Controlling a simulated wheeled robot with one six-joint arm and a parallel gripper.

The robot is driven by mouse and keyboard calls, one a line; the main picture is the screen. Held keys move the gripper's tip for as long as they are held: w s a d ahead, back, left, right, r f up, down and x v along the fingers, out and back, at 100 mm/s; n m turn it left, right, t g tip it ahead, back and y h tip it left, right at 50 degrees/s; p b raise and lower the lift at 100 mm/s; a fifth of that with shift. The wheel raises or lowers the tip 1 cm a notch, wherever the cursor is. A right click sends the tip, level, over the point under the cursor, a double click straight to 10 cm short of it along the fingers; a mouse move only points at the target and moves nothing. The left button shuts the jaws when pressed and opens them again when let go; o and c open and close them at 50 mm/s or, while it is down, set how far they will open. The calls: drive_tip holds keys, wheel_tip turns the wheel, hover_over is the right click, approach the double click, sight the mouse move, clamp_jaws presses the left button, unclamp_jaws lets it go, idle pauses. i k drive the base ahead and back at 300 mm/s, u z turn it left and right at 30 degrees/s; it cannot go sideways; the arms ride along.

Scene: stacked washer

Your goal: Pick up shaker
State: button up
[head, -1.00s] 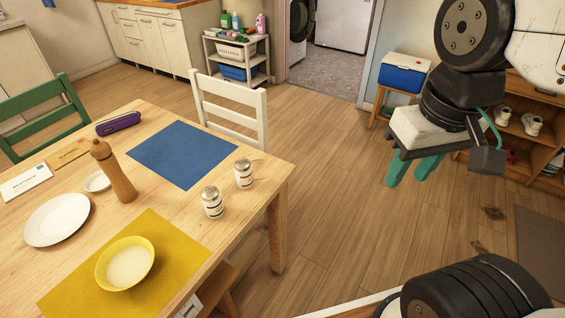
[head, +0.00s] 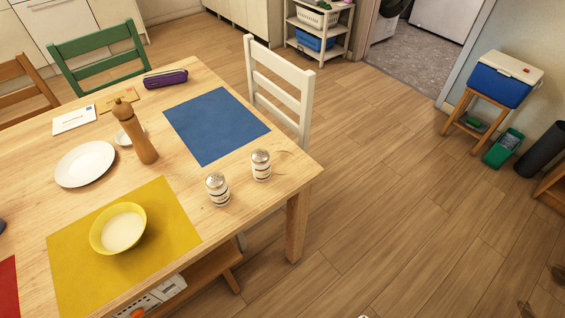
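Two small shakers with metal tops and pale labelled bodies stand upright near the right end of the wooden table (head: 225,228). One shaker (head: 217,190) is nearer the front edge. The other shaker (head: 261,166) is just behind it to the right, with a small gap between them. A tall brown wooden mill (head: 135,132) stands further left on the table.
A yellow bowl (head: 122,229) sits on a yellow placemat (head: 170,212), left of the shakers. A blue placemat (head: 215,127) lies behind them. A white chair (head: 279,85) stands at the table's far side. Floor (head: 400,200) right of the table is clear.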

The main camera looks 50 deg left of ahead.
sight(260, 160)
drive_tip(key=k, duration=0.7)
drive_tip(key=u, duration=0.65)
drive_tip(key=i, duration=0.5)
